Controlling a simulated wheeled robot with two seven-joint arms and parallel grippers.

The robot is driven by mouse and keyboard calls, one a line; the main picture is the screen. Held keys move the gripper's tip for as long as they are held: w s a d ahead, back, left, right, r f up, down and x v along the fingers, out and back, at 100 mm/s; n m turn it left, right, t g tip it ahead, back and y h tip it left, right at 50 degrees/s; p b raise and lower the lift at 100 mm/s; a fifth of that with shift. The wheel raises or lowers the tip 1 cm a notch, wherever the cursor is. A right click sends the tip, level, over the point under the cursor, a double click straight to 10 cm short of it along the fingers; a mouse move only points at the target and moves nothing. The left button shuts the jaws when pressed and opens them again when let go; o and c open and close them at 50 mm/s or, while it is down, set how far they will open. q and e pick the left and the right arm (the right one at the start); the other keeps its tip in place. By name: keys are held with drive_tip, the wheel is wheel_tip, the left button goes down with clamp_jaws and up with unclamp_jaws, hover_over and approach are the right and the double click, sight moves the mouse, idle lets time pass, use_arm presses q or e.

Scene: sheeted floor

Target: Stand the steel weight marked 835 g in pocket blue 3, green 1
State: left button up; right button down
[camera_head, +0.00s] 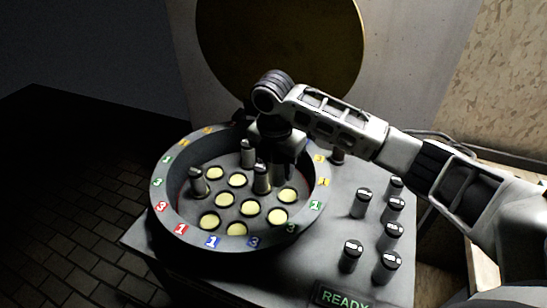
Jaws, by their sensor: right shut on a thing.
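A round grey tray (171,217) with a raised rim holds several pale yellow pockets. Coloured numbers ring the rim, among them a blue 3 (253,242) and a green 1 (316,205). My right gripper (282,166) points down over the back right part of the tray and is shut on a steel weight, largely hidden by the fingers. A dark steel weight (261,179) shows right beside the fingers; I cannot tell if it is the held one. Other weights stand upright at the left (198,181) and back (247,154). The 835 g marking is not readable. My left gripper is out of view.
Several capped steel weights stand on the grey table right of the tray, such as one at the front (350,256) and one further back (362,203). A READY sign (344,298) lies at the front edge. A large brass-coloured disc (280,45) stands behind.

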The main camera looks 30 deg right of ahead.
drive_tip(key=shift+s+r, duration=0.15)
drive_tip(key=shift+d+f, duration=0.1)
drive_tip(key=shift+f, duration=0.3)
wheel_tip(320, 180, down, 9)
drive_tip(key=b, duration=0.3)
drive_tip(key=shift+r, duration=0.15)
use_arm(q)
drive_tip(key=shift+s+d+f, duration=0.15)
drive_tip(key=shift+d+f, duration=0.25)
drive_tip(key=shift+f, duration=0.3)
use_arm(e)
drive_tip(key=shift+f, duration=1.4)
use_arm(q)
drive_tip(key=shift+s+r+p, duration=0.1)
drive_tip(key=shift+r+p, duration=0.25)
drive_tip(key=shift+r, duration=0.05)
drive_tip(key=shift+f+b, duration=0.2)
drive_tip(key=shift+b, duration=0.1)
use_arm(e)
drive_tip(key=shift+f, duration=0.7)
